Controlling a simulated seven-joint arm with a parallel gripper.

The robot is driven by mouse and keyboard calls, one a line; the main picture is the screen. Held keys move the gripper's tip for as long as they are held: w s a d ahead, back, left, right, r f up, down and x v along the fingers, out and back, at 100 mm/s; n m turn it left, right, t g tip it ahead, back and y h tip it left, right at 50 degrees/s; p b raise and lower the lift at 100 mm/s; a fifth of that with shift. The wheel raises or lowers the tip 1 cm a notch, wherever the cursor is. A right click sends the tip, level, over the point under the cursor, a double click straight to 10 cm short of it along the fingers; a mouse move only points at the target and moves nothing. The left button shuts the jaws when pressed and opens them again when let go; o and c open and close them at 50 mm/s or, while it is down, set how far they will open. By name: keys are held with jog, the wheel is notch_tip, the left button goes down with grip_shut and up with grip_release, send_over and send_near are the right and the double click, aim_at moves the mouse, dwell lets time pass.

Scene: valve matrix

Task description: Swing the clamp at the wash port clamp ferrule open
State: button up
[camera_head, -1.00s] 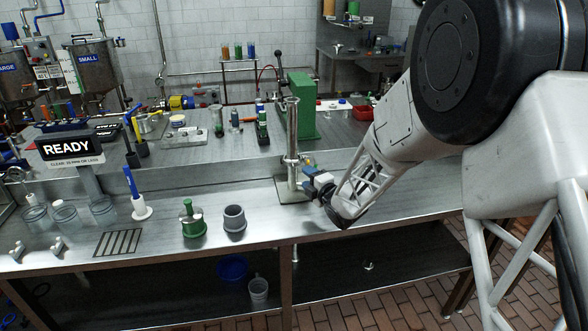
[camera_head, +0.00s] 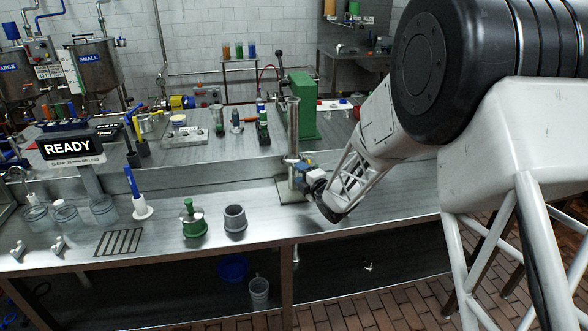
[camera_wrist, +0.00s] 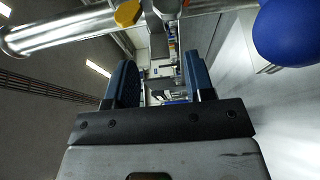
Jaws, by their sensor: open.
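A vertical steel pipe (camera_head: 292,138) stands on a flat plate on the bench. It also crosses the top of the wrist view (camera_wrist: 60,32). A metal fitting (camera_wrist: 166,7) with a yellow knob (camera_wrist: 127,13) beside it sits at the pipe there; it looks like the clamp, but whether it is shut or swung open I cannot tell. My gripper (camera_wrist: 158,82) is open, its two blue fingers apart with nothing seen between them. In the head view my gripper (camera_head: 303,176) is close beside the lower pipe and hides part of the fitting. Contact cannot be made out.
A blue ball-like knob (camera_wrist: 292,30) is at the upper right of the wrist view. A green block-like stand (camera_head: 302,105) is behind the pipe. A grey cup (camera_head: 235,219) and a green-topped vessel (camera_head: 192,219) stand to the left. Bench front right is clear.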

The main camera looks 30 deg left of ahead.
jog(key=shift+x, duration=2.3)
jog(key=shift+c, duration=0.3)
grip_shut()
